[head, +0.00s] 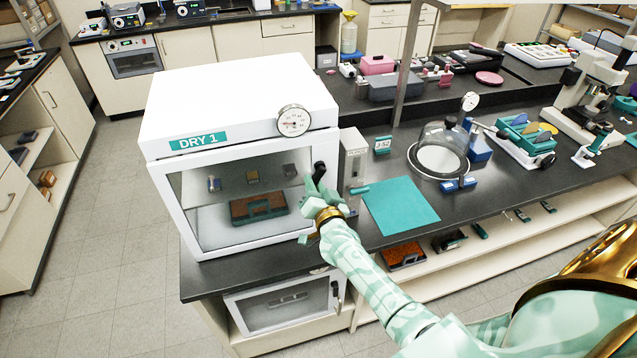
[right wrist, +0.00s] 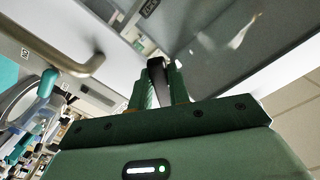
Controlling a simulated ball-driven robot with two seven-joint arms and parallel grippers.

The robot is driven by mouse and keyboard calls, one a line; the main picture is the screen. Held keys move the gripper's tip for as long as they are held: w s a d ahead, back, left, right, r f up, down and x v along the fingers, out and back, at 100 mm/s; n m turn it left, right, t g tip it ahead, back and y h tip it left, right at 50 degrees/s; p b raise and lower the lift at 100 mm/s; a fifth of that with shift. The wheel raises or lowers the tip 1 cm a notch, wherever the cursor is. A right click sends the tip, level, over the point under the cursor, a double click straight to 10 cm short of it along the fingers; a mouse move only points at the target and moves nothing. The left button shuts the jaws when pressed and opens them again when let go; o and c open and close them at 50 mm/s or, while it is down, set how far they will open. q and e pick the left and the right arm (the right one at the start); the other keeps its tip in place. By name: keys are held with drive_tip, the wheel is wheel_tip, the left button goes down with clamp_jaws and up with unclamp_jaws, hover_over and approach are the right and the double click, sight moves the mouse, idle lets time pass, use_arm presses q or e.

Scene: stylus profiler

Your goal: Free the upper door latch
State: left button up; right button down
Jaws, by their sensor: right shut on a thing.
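The white dry cabinet (head: 235,100) labelled DRY 1 stands at the bench's left end, with its glass door (head: 205,215) shut. The black upper door latch (head: 319,169) sits on the right side of the door front. My right gripper (head: 316,190) is at this latch, and its fingers partly cover it. In the right wrist view the black latch (right wrist: 158,73) stands between the two green fingertips, and the gripper is shut on it. My left gripper is not in view.
A lower cabinet door (head: 280,305) with its own black latch (head: 336,291) is below the bench top. A teal mat (head: 400,206) lies right of my gripper, and a glass dome (head: 443,145) stands beyond it. A round dial (head: 293,121) is on the cabinet's front top edge.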

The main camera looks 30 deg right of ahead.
sight(303, 168)
drive_tip(key=m, duration=0.2)
drive_tip(key=a+r+m+p, duration=0.1)
drive_tip(key=m, duration=0.2)
drive_tip(key=shift+w+a+r+m+p, duration=0.2)
drive_tip(key=shift+r+m+p, duration=0.1)
drive_tip(key=shift+r+p, duration=0.05)
drive_tip(key=m, duration=0.2)
drive_tip(key=r+m, duration=0.1)
drive_tip(key=m+p, duration=0.1)
drive_tip(key=m, duration=0.1)
drive_tip(key=shift+a+r+m, duration=0.2)
drive_tip(key=shift+r+m, duration=0.1)
drive_tip(key=shift+r, duration=0.1)
drive_tip(key=c, duration=1.3)
unclamp_jaws()
drive_tip(key=shift+s+a, duration=0.15)
drive_tip(key=shift+s, duration=0.3)
drive_tip(key=v, duration=1.5)
drive_tip(key=shift+s, duration=0.2)
